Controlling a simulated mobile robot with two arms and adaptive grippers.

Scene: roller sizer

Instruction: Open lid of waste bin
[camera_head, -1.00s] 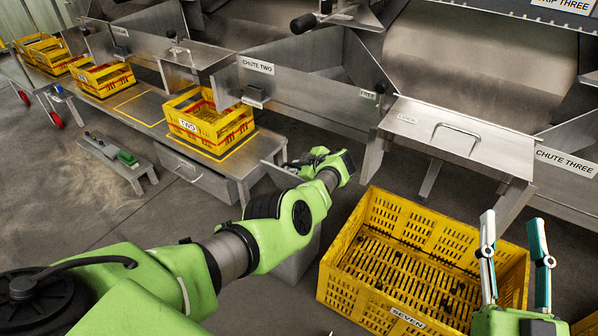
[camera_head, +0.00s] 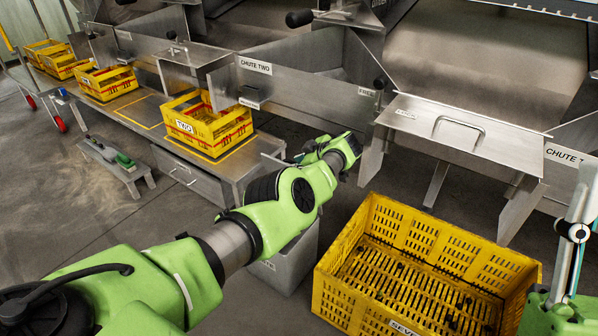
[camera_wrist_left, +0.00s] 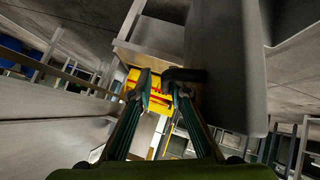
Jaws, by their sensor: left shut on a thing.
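The waste bin (camera_head: 290,262) is a grey box on the floor, partly hidden under my left arm. A flat grey panel, which looks like its lid (camera_wrist_left: 225,60), fills the middle right of the left wrist view. A dark handle (camera_wrist_left: 185,75) juts from it. My left gripper (camera_wrist_left: 163,82) is shut on this handle. In the head view its fingers are hidden behind my left wrist, near the right end of the table. My right gripper (camera_head: 580,235) is at the right edge, partly cut off, empty, its fingers seen nearly edge-on.
A yellow crate (camera_head: 450,237) stands on the floor between my arms. A steel table (camera_head: 240,168) with yellow crate TWO (camera_head: 208,130) is at the left. A steel cover with a handle (camera_head: 455,140) and the chutes lie behind. A low bench (camera_head: 118,165) stands on the left floor.

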